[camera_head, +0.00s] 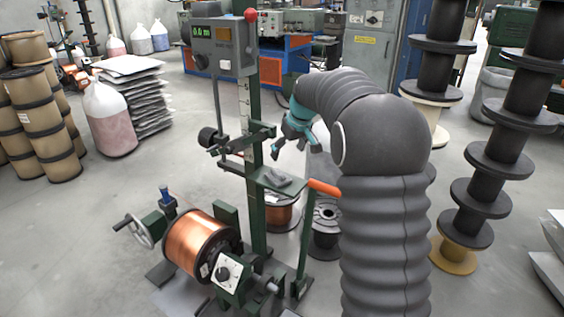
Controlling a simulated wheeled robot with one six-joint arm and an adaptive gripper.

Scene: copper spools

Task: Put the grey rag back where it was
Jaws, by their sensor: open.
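The grey rag (285,181) appears to be the small crumpled dark-grey thing lying on the flat green shelf (264,178) of the winding machine. My gripper (294,150), teal with dark fingers, is at the end of my dark ribbed arm. It is open and empty, with its fingers pointing down, above the shelf and the rag and apart from them in the picture. The depth between gripper and rag is hard to judge.
The green machine post (249,130) carries a grey counter box (222,48). An orange-handled lever (324,187) is right of the shelf. A copper spool (197,246) sits below left. Black spools (492,155) are stacked at right. Open floor lies at left.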

